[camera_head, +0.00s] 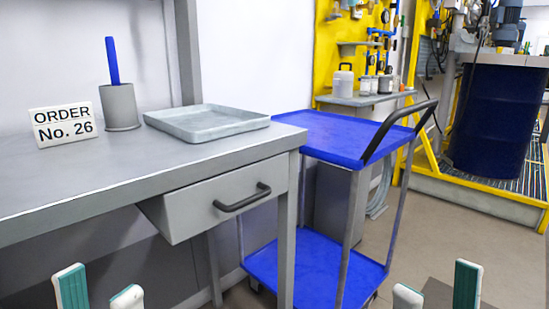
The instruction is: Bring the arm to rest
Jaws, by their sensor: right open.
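My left gripper (99,292) shows at the bottom left edge, with two green-and-white fingertips apart and nothing between them. My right gripper (437,291) shows at the bottom right edge, also with its fingertips apart and empty. Both grippers appear in front of the grey workbench (100,185) and the blue cart, touching nothing that I can see. Only the finger ends show; the arms and wrists are out of view below.
The bench holds an order sign (64,125), a grey cup (120,107) with a blue stick (112,62), and an empty grey tray (208,122). A dark blue drum (497,115) is at back right. Floor there is clear.

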